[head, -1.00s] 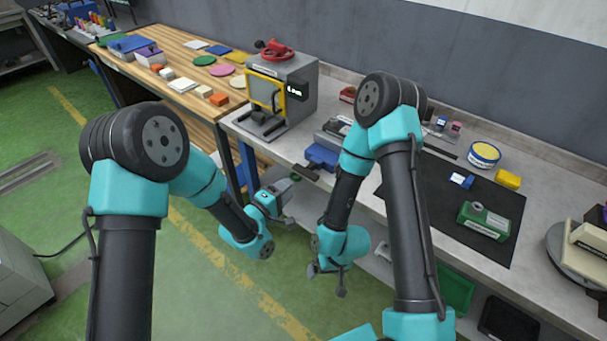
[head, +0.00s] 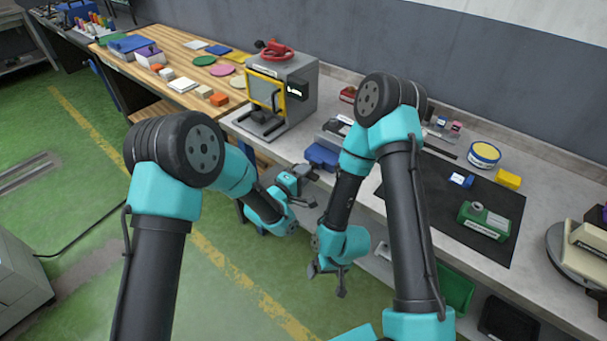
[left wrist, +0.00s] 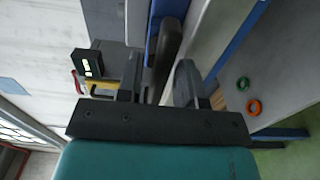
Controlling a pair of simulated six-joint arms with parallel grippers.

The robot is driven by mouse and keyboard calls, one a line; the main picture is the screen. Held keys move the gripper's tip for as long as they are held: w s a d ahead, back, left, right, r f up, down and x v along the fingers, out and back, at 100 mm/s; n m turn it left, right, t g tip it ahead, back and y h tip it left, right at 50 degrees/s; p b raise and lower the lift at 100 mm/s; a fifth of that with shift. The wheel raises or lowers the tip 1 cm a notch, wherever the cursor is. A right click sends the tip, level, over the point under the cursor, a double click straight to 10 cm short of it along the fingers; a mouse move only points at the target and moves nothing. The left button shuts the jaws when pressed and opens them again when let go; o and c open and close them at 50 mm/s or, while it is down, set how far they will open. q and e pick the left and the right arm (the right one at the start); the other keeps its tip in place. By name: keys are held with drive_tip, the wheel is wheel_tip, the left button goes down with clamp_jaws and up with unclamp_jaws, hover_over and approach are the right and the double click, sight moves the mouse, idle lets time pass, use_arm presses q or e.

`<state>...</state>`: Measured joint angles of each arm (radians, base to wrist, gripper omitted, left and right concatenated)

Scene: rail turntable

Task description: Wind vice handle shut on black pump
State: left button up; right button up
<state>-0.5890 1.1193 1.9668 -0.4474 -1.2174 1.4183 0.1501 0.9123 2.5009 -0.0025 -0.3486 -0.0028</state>
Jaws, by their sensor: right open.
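The blue vice (head: 322,155) is at the bench's front edge, partly behind my right arm; it also shows in the left wrist view (left wrist: 165,12). Its dark handle (left wrist: 168,45) lies between the fingers of my left gripper (left wrist: 158,82) in that view. The fingers are apart, with the handle seeming close to one; contact cannot be told. In the head view my left gripper (head: 311,189) is just in front of the vice. My right gripper (head: 326,281) hangs open and empty in front of the bench. I cannot make out the black pump; my right arm covers part of the vice.
A grey machine (head: 300,100) with a yellow frame stands left of the vice. The floor before the bench is clear.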

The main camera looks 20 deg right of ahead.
use_arm(q)
clamp_jaws()
